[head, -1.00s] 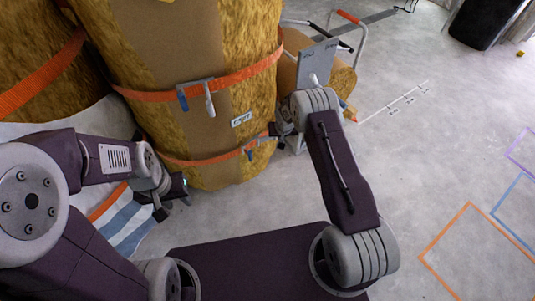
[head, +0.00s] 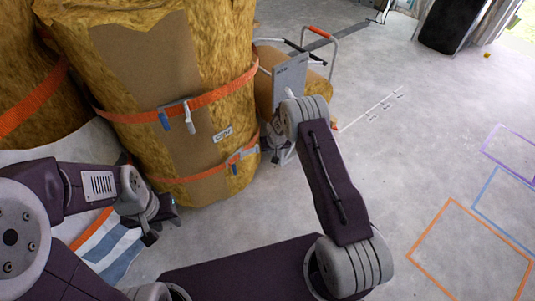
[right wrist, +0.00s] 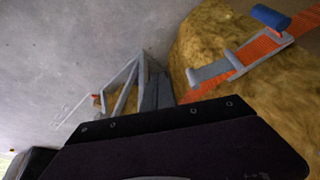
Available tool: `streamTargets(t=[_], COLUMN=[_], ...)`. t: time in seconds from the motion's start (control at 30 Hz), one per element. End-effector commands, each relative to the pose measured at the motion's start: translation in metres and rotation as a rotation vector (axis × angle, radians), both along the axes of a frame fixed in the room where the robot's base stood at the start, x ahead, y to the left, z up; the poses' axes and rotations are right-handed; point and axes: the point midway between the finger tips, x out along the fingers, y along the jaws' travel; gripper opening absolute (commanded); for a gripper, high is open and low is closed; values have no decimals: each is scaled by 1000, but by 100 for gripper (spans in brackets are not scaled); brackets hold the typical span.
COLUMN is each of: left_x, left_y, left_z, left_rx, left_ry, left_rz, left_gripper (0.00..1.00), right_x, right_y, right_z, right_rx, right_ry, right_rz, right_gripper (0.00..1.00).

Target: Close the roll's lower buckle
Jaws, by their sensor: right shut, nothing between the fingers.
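The tall yellow insulation roll (head: 215,60) stands upright with two orange straps. Its lower buckle (head: 248,153) is a grey piece on the lower strap, with a blue tab (head: 234,168) to its left. In the right wrist view, the lower buckle's grey frame (right wrist: 215,70) lies along the strap near the blue tab (right wrist: 270,17); whether it is latched I cannot tell. My right gripper (head: 276,152) is shut and empty, just right of the buckle and apart from it, partly hidden by my arm. My left gripper (head: 163,224) is open and empty, lower left of the roll.
The upper buckle (head: 178,115) has blue and white levers hanging down. A cart with a grey panel (head: 290,75) and another roll stands close behind my right gripper. A second roll (head: 25,80) is at left. The floor at right is clear, with taped outlines.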

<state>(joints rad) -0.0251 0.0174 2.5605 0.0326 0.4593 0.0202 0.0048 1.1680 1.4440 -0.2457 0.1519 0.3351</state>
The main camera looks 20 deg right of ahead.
Motion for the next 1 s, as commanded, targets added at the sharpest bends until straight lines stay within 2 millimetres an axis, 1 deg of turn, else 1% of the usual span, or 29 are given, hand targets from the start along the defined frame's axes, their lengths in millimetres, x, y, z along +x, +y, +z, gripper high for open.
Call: streamTargets(t=[0.03,0.1,0.2,0.3,0.43,0.97,1.0], left_x=[0,0,0,0,0,0,0], left_y=[0,0,0,0,0,0,0], left_z=[13,19,26,31,33,32,32], left_rx=[0,0,0,0,0,0,0], left_ry=[0,0,0,0,0,1,1], left_rz=[0,0,0,0,0,0,0], left_gripper=[36,36,36,36,36,36,36], right_x=[-5,-10,-16,-20,-22,-23,-21], right_y=[-3,-6,-10,-13,-14,-14,-13], right_z=[18,32,47,57,62,62,65], right_rx=[1,1,1,1,0,0,0], right_ry=[2,3,2,3,4,4,-2], right_rz=[-1,-1,-1,-1,0,1,2], right_gripper=[0,0,0,0,0,0,0])
